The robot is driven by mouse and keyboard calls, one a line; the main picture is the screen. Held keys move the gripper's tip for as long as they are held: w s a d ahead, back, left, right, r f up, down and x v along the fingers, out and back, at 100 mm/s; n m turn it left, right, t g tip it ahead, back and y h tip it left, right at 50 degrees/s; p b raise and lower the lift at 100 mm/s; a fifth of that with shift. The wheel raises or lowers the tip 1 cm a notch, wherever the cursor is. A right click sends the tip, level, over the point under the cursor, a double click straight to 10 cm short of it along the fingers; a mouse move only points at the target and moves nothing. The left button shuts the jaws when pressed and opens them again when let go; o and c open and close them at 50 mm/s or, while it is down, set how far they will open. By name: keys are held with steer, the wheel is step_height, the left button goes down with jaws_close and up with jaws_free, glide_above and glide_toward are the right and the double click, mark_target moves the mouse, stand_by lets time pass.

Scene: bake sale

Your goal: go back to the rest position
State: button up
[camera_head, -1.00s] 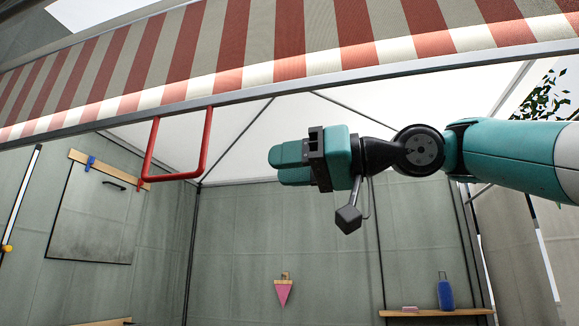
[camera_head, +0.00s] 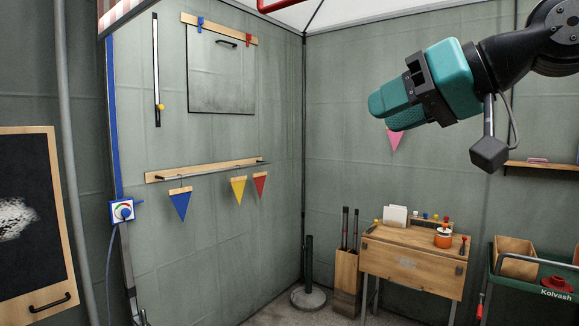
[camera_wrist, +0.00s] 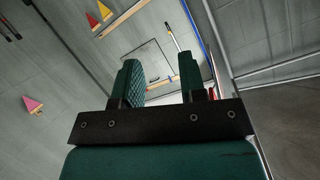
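My gripper (camera_head: 390,108) is a green two-fingered hand at the upper right of the head view, pointing left and slightly down. It is in mid-air, in front of the corner of the tent walls. In the wrist view my gripper (camera_wrist: 161,72) shows two green fingers standing apart with nothing between them. It touches nothing that I can see. Most of my arm beyond the wrist lies outside the head view.
A wooden desk (camera_head: 410,262) with small items stands at the back right. A green cart (camera_head: 535,290) stands at the right edge. A blackboard (camera_head: 32,265) is at the left. Flags hang from a wall rail (camera_head: 205,170). A post with a round base (camera_head: 308,296) stands in the corner.

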steer(key=s+f+g+h, duration=0.2)
steer(key=s+f, duration=0.4)
steer(key=f, duration=0.3)
steer(key=s+f+n+g+h, duration=0.1)
steer(key=s+f+g, duration=0.3)
steer(key=f, duration=0.6)
steer(key=s+d+f+g+h, duration=0.1)
steer(key=s+f+g+h, duration=0.1)
steer(key=s+f, duration=0.6)
steer(key=shift+f+g+h, duration=0.4)
steer(key=shift+f+h, duration=0.2)
steer(key=shift+f, duration=0.25)
steer(key=shift+n, duration=0.3)
